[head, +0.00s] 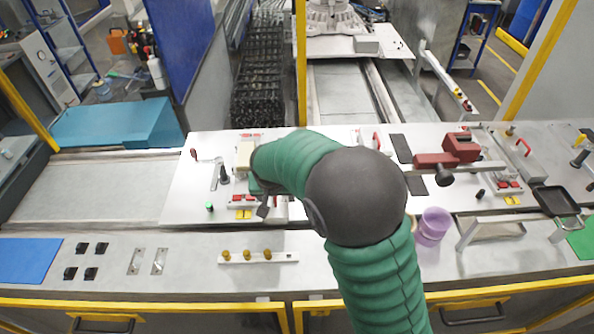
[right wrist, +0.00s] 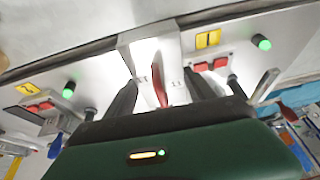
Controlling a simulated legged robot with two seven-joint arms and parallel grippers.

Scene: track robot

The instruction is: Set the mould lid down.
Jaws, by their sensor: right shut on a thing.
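The mould lid (right wrist: 145,52) is a pale grey-white piece with a red handle (right wrist: 160,86), in the right wrist view. My right gripper (right wrist: 160,92) is shut on that handle, with a dark finger on each side. In the head view my green right arm reaches left over the white work panel (head: 190,208) and hides most of the gripper and the lid. A pale beige block (head: 244,154) shows beside the wrist; I cannot tell whether it is part of the lid. Whether the lid touches the panel cannot be told. My left gripper is not in view.
Red and yellow parts (head: 242,201) and a dark-knobbed lever (head: 223,174) stand close around the wrist. A red clamp-like device (head: 448,156) and purple cylinders (head: 433,225) are to the right. A rail with yellow knobs (head: 258,256) lies on the front bench.

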